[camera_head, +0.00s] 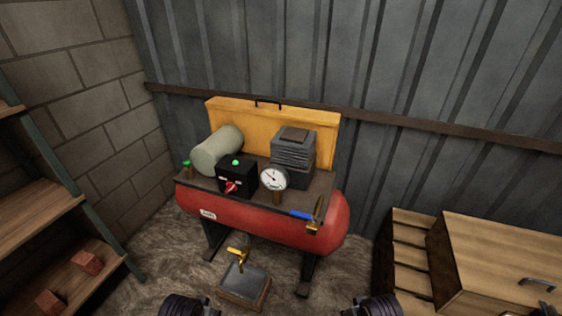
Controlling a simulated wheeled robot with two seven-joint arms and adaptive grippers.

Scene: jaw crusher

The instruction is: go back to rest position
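My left gripper (188,306) shows only in part at the bottom edge, left of centre. My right gripper (371,306) shows only in part at the bottom edge, right of centre. Both are dark, and their fingers cannot be made out. Nothing is seen held in either. Both appear in front of and apart from a red air compressor (262,225). The compressor carries a black switch box (238,178) with a red knob and green light, a round gauge (273,179), a grey motor (293,153) and a blue-handled valve (304,215).
A small tray-like block (244,286) with a brass tap above it is on the floor between my grippers. A wooden shelf (45,215) with reddish blocks stands left. A wooden cabinet (495,260) stands right, beside wooden slats (408,258). A corrugated wall closes the back.

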